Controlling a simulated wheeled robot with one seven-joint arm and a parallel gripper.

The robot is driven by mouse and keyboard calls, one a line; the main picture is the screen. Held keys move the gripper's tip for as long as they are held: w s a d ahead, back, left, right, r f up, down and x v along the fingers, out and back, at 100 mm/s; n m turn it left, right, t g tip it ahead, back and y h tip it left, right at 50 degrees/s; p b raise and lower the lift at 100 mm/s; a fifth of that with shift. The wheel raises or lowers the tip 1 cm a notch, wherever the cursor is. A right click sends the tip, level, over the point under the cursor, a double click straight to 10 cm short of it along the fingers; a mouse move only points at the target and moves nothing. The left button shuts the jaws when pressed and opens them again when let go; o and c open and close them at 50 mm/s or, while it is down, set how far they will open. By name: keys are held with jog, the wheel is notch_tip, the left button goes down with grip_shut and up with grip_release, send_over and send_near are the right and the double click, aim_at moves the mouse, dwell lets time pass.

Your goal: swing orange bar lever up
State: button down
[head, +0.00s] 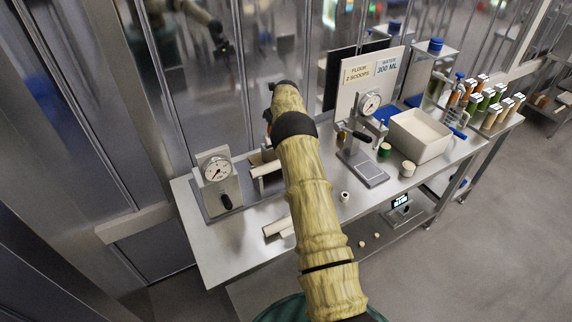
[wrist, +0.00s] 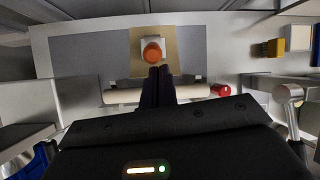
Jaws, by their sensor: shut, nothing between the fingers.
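An orange round end (wrist: 152,52), which may be the orange bar lever seen end-on, sits on a pale square plate on a tan panel in the wrist view. My gripper (wrist: 158,70) is shut and empty, its dark fingertips just below and slightly right of the orange part. I cannot tell whether they touch it. A cream roller (wrist: 125,96) lies crosswise behind the fingers, with a red end (wrist: 220,90) at its right. In the head view my own arm hides the fingertips and most of the lever's place; a speck of orange (head: 267,115) shows by the wrist.
On the steel table (head: 240,250), a gauge unit with a black handle (head: 216,172) stands left and a gauge press (head: 369,103) right of my arm. Farther right are a white bin (head: 420,135) and several tubes. Cream rods (head: 278,226) and a small ring (head: 344,196) lie near the front.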

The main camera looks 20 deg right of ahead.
jog(key=shift+w+a+r+t, duration=0.15)
jog(key=shift+w+a+r, duration=0.2)
jog(key=shift+r, duration=0.2)
jog(key=shift+w+a+r+t, duration=0.2)
jog(key=shift+w+r, duration=0.15)
jog(key=shift+r, duration=0.15)
jog(key=r+p, duration=0.5)
jog(key=shift+w+d, duration=0.3)
jog(key=shift+w, duration=0.05)
jog(key=p+v, duration=0.3)
jog(key=shift+s+r, duration=0.1)
jog(key=shift+r, duration=0.15)
jog(key=shift+f, duration=0.1)
jog(key=shift+a, duration=0.1)
